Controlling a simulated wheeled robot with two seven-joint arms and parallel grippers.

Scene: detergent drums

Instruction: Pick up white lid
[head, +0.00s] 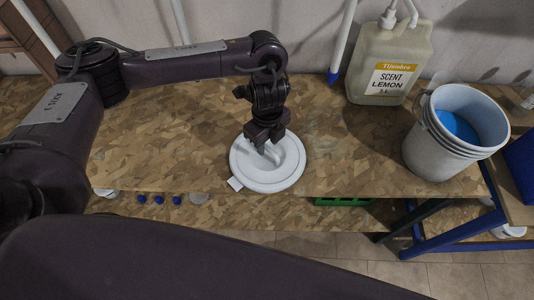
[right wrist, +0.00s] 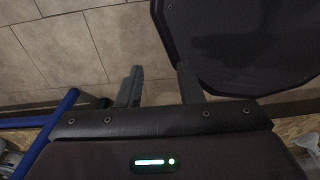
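The white lid (head: 284,176) is round, with a raised rim and a recessed middle. It lies flat on the wooden worktop in the head view, near the front edge, with a small pale tab at its lower left. My left gripper (head: 264,146) points down over the middle of the lid, at or very close to its raised central part.
A white bucket (head: 429,146) with blue contents stands at the right of the worktop (head: 345,150). A Scent Lemon jug (head: 389,65) stands behind it by the wall. A lower shelf holds blue-capped items and a green crate (head: 343,201). Worktop left of the lid is clear.

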